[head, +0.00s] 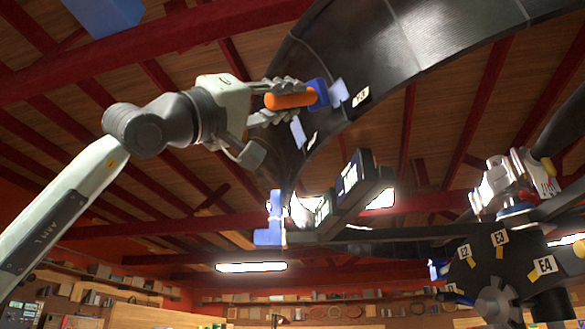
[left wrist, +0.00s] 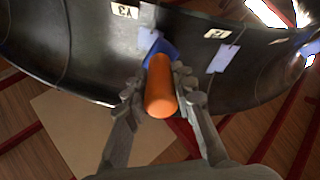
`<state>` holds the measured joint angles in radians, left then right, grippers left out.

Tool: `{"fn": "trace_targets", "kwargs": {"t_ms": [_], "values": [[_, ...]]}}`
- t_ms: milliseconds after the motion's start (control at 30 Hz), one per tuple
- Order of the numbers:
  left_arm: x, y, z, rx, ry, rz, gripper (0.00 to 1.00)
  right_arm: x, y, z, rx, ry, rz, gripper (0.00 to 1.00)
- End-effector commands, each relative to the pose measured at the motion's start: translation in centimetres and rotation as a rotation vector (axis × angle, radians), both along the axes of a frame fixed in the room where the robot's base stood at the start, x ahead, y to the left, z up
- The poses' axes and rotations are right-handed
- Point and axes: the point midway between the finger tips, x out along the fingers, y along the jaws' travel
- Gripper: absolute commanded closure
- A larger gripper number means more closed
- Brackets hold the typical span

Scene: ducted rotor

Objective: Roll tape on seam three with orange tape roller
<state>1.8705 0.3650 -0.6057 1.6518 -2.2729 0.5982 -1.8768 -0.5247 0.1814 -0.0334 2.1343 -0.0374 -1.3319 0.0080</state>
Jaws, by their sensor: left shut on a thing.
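My left gripper (head: 288,102) is shut on the orange handle of the tape roller (head: 291,99), raised beside the dark curved duct (head: 420,40). The roller's blue head (head: 318,93) points at the duct surface, close to a pale blue tape strip (head: 338,92) beside the Y3 label (head: 361,97). In the left wrist view the orange handle (left wrist: 161,88) sits between the fingers. The blue head partly covers the strip near the Y3 label (left wrist: 125,11). I cannot tell whether the head touches the duct.
Another pale tape strip (head: 298,132) lies on the duct close to my gripper, with a label beside it. Dark struts and a box (head: 354,175) stand below. A dark hub (head: 500,268) with E labels is at lower right. Open air lies below my left arm.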

Motion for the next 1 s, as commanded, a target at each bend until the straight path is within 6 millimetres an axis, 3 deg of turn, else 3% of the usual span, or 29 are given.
{"fn": "trace_targets", "kwargs": {"t_ms": [600, 1000], "values": [[-3.5, -1.9, -0.2, 0.002, -0.002, 0.001, 1.0, 0.0, 0.0, -2.2, 0.0, 0.0, 0.0, 0.0], [-1.9, -1.0, 0.2, 0.0, 0.003, 0.003, 1.0, 0.0, 0.0, -1.1, 0.0, 0.0, 0.0, 0.0]]}}
